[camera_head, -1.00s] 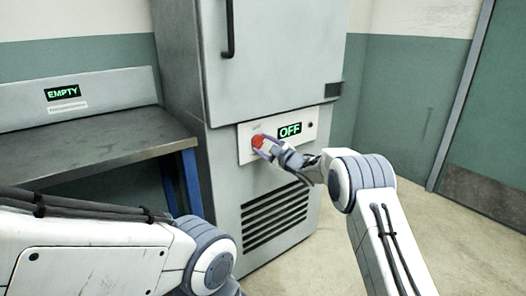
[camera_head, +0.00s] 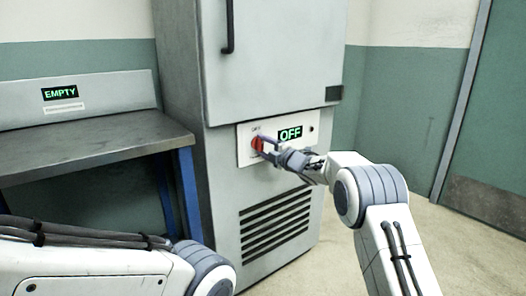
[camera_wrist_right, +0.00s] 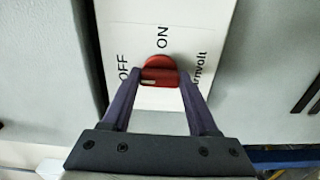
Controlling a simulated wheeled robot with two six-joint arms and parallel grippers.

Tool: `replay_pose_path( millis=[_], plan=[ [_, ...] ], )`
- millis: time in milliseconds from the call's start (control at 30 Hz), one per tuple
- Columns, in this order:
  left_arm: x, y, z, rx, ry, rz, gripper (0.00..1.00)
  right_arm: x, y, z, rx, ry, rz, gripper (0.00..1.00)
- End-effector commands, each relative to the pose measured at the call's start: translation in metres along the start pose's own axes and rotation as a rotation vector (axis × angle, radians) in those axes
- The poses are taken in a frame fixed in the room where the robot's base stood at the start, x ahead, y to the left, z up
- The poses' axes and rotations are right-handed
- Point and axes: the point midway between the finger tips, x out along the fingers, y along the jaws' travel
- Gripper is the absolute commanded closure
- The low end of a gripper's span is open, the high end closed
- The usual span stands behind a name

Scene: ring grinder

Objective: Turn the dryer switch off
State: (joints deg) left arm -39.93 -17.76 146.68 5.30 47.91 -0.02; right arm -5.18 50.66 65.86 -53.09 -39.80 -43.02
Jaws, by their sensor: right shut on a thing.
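The dryer (camera_head: 275,60) is a tall grey cabinet with a white switch panel (camera_head: 245,152) on its front. The panel's display (camera_head: 290,134) reads OFF in green. The red switch knob (camera_head: 257,145) is at the panel's left. My right gripper (camera_head: 262,142) is shut on the knob. In the right wrist view, its purple fingers flank the red knob (camera_wrist_right: 160,72), with OFF printed to the left and ON above. The fingertips partly cover the knob in the head view. My left arm shows at lower left, its gripper out of view.
A metal bench (camera_head: 95,146) with a sign (camera_head: 60,93) reading EMPTY stands left of the dryer. A vent grille (camera_head: 275,222) is below the panel. Open floor (camera_head: 475,250) lies to the right, before a green door (camera_head: 500,120).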

Motion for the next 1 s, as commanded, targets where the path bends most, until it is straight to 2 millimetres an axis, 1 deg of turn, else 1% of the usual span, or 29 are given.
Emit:
replay_pose_path(
  millis=[133, 600, 633, 667, 700, 1000],
  plan=[
    [0.0035, -0.0003, 0.0002, 0.000, 0.000, 0.000, 0.50, 0.0000, -0.0024, -0.0008, -0.029, 0.002, -0.003, 0.96],
    [0.0037, -0.0003, 0.0002, 0.000, 0.000, 0.000, 0.50, 0.0001, -0.0023, -0.0011, -0.041, 0.003, -0.005, 0.96],
    [0.0037, -0.0003, 0.0002, 0.000, 0.000, 0.000, 0.50, 0.0001, -0.0023, -0.0011, -0.041, 0.003, -0.005, 0.29],
    [0.0037, -0.0003, 0.0002, 0.000, 0.000, 0.000, 0.50, 0.0001, -0.0024, -0.0011, -0.041, 0.003, -0.005, 0.17],
    [0.0037, -0.0003, 0.0002, 0.000, 0.000, 0.000, 0.50, 0.0001, -0.0021, -0.0010, -0.040, 0.003, -0.004, 0.10],
    [0.0036, -0.0003, 0.0002, 0.000, 0.000, 0.000, 0.50, -0.0002, -0.0009, -0.0007, -0.038, 0.001, -0.002, 0.10]
  ],
)
